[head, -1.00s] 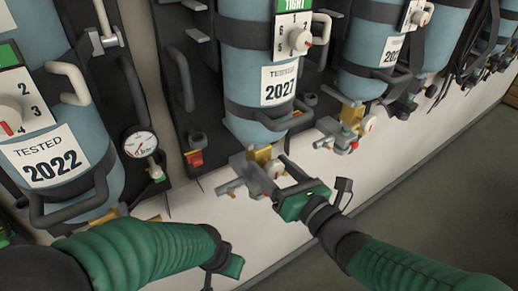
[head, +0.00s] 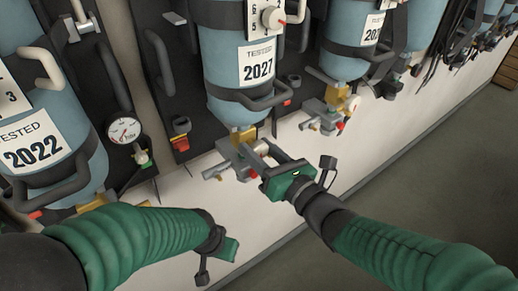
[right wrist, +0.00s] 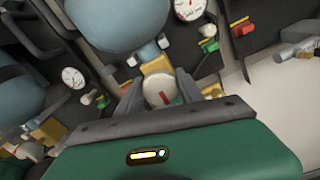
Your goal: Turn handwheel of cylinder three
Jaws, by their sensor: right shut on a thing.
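A blue cylinder (head: 238,95) with a "2027" label hangs upside down on a dark backplate, its grey and brass valve (head: 243,150) at the bottom. My right gripper (head: 268,150) is shut on the pale round handwheel of that valve. In the right wrist view the handwheel (right wrist: 160,88), with a red mark on its face, sits between the two grey fingers (right wrist: 158,95). The cylinder number is not readable. My left gripper (head: 226,247) is low in the head view, away from the valve; its fingers are not clearly visible.
A cylinder labelled "2022" (head: 52,150) and a pressure gauge (head: 124,130) are at left. Another cylinder (head: 342,45), with its valve (head: 328,115), hangs to the right. The pale wall ledge (head: 390,130) and grey floor (head: 430,190) are clear at right.

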